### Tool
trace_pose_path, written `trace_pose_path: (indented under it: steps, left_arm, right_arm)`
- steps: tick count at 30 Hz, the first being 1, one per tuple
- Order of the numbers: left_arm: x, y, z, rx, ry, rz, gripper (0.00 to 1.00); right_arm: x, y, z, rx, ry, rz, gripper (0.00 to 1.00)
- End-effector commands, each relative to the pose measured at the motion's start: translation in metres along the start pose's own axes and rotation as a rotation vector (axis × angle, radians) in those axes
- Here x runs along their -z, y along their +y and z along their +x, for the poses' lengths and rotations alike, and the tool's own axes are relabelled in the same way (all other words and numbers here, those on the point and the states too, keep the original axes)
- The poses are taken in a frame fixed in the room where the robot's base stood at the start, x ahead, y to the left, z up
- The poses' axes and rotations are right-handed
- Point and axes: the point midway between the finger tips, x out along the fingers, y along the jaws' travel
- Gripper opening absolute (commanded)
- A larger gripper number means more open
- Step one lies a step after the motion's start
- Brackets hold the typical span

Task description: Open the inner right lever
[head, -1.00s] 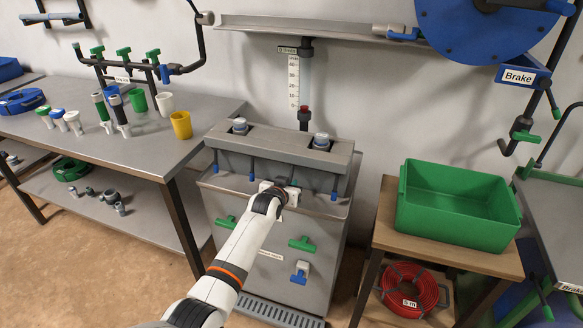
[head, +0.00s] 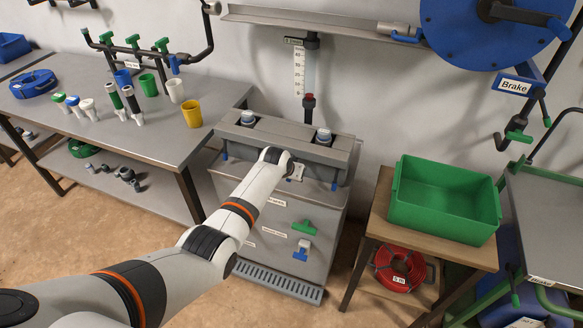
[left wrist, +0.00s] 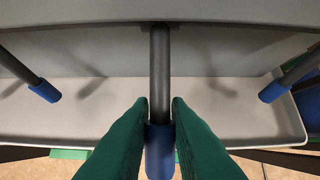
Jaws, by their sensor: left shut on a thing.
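The grey manifold cabinet (head: 310,215) has a ledge with blue-tipped levers hanging in a row beneath it. My left gripper (left wrist: 159,108) has its green fingers shut around the inner right lever (left wrist: 160,70), a dark rod with a blue end. The rod hangs straight down in the left wrist view, its blue end between the fingers. A neighbouring lever shows on the left (left wrist: 43,90) and one on the right (left wrist: 272,92), both apart from the fingers. In the head view my left arm hides the gripped lever; the outer right lever (head: 335,186) shows. My right gripper is not in view.
A grey trough (left wrist: 220,120) lies behind the levers. A green handle (head: 303,227) and a blue one (head: 301,253) sit on the cabinet front. A green crate (head: 445,200) stands on a wooden table at right; a workbench with cups (head: 192,113) is at left.

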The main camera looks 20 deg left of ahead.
Motion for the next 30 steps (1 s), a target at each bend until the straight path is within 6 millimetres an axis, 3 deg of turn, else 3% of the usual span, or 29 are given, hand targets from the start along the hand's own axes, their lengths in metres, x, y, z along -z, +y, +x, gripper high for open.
trace_pose_path:
  steps: [12, 26, 27, 30]
  left_arm:
    - [-0.0061, -0.0001, -0.0103, 0.000, 0.149, 0.001, 0.00]
    - [-0.0078, 0.0001, -0.0121, 0.000, 0.159, 0.000, 0.00]
    - [-0.0080, 0.0002, -0.0122, 0.000, 0.159, 0.000, 0.18]
    - [-0.0077, 0.0002, -0.0121, 0.000, 0.159, 0.000, 0.34]
  right_arm:
    - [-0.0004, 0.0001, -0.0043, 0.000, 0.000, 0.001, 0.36]
    - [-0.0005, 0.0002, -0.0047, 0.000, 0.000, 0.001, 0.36]
    - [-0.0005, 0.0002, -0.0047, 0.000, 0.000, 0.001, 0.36]
    - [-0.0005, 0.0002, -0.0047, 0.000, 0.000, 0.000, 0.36]
